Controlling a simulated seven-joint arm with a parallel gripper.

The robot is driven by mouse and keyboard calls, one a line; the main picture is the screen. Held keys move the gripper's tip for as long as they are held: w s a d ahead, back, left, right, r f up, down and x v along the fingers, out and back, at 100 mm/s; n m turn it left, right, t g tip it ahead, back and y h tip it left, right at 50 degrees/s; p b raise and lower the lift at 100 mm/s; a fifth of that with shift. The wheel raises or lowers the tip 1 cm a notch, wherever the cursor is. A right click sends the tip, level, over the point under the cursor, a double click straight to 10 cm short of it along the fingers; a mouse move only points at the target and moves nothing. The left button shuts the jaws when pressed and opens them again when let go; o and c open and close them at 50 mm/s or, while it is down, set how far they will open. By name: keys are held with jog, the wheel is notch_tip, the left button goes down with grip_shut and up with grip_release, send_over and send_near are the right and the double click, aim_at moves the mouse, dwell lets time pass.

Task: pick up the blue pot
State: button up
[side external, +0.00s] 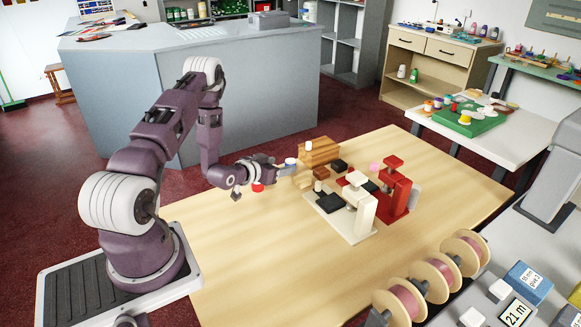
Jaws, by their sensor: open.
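A small pot with a pale blue top (290,162) stands on the light wooden table (250,275), near its far edge and left of a wooden block. It looks like the blue pot; its lower part is partly hidden at my gripper. My gripper (288,170) is low over the table, pointing right, with its fingertips at or very close to this pot. The jaws are open. Whether the pot is between the fingers or just behind them, I cannot tell from this side.
A red pot (257,187) is just below my wrist. Right of my gripper are a wooden block (320,151), a white stamping press (359,207), a red press (395,186), a pink pot (374,166) and small dark pieces. The table's near left is clear.

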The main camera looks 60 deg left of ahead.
aim_at(290, 163)
jog(key=x, duration=0.7)
jog(key=shift+s+a+f, duration=0.25)
jog(key=shift+a, duration=0.15)
grip_shut()
